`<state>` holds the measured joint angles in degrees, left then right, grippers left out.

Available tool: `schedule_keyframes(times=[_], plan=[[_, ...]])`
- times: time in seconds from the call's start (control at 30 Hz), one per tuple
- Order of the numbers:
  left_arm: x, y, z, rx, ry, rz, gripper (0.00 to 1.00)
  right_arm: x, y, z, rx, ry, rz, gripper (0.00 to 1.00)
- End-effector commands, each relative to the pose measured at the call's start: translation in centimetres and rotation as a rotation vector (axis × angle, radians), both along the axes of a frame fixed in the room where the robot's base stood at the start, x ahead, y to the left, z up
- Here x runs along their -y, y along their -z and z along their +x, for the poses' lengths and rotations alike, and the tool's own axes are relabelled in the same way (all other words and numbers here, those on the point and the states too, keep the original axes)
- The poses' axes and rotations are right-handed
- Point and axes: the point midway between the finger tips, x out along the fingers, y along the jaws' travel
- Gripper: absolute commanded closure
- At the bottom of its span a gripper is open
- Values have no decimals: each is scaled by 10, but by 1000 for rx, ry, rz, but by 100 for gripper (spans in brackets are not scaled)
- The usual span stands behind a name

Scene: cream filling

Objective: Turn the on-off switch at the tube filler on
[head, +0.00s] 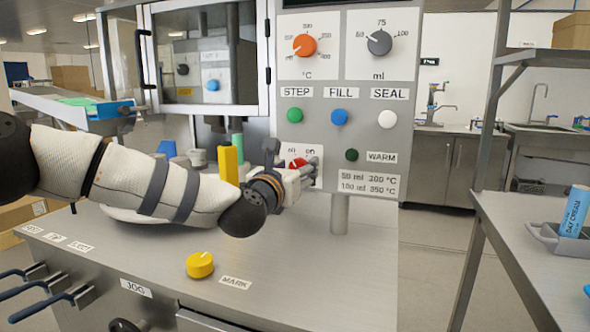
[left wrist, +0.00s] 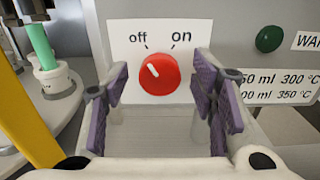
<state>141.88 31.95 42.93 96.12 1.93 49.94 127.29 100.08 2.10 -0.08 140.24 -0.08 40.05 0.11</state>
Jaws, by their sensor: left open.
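The red on-off switch (left wrist: 158,74) sits on a white plate on the machine's panel. Its white mark points up and left, toward "off". In the head view the red switch (head: 297,163) is partly hidden by my left gripper (head: 292,160). In the left wrist view my left gripper (left wrist: 160,108) is open, its purple finger pads to the left and right of the switch and lower in the picture. Nothing is between the pads; whether they reach the knob's depth I cannot tell. My right gripper is not in view.
Above the switch are the green STEP (head: 295,116), blue FILL (head: 340,117) and white SEAL (head: 388,119) buttons. A yellow post (head: 229,166) stands left of my gripper. A yellow MARK knob (head: 200,265) is on the tabletop. A shelf with a blue tube (head: 574,211) stands at right.

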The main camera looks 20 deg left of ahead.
Motion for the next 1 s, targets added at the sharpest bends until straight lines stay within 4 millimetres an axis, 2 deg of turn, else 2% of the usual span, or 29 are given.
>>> schedule_keyframes(times=[0.03, 0.2, 0.23, 0.67, 1.0], plan=[[0, 0, 0, 0, 0, 0, 53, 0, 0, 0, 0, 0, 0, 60], [0, 0, 0, 0, 0, 0, 91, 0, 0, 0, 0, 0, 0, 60], [0, 0, 0, 0, 0, 0, 95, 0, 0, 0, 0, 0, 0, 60], [0, -1, -1, 4, -1, 80, 95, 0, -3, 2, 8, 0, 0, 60], [1, -2, -1, 14, -1, 363, 95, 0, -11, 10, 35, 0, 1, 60]])
